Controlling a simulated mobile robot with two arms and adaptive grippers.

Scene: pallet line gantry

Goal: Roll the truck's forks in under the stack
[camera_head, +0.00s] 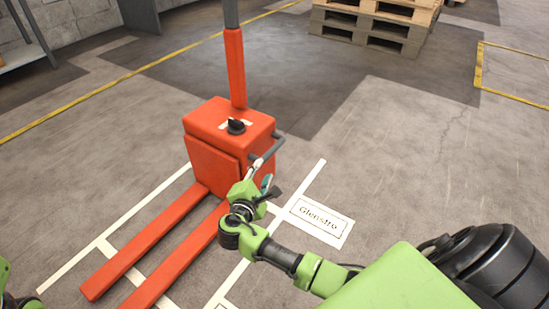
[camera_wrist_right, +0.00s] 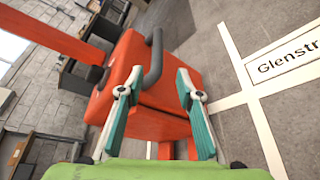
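The orange pallet truck (camera_head: 215,150) stands on the concrete floor, its upright mast rising at the back. Its two forks (camera_head: 165,232) lie low and point toward the lower left, away from the stack. A stack of wooden pallets (camera_head: 372,36) stands at the top right, well apart from the truck. My right gripper (camera_head: 266,180) is at the truck's right side, close to its dark grab bar (camera_head: 268,151). In the right wrist view my gripper (camera_wrist_right: 154,88) has its teal fingers spread, with the bar (camera_wrist_right: 155,55) just ahead; contact cannot be told. Only a bit of my left arm shows at the lower left.
White floor lines and a "Glenstro" floor label (camera_head: 320,220) lie around the truck. Yellow lines (camera_head: 110,90) cross the floor. A shelf (camera_head: 25,55) stands at the far left by the wall. The floor between truck and stack looks clear.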

